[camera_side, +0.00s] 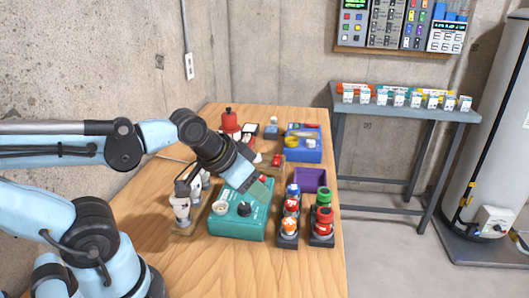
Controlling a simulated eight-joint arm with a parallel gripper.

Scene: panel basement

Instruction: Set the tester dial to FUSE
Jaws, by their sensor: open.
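The tester looks to be the teal green box (237,226) on the wooden table. A black round dial (244,209) sits on its top face, with a pale round part (220,208) to its left. The dial's markings and pointer are too small to read. My gripper (257,188) is open over the back right part of the box, up and to the right of the dial, and appears empty. It hides part of the box's rear. Whether it touches the box cannot be told.
Two dark holders with stacked colored pieces (290,225) (322,224) stand right of the box. White figures on a wooden base (183,210) stand left. Purple (310,180) and blue bins (303,154) and a red object (229,122) are behind. The table's front is clear.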

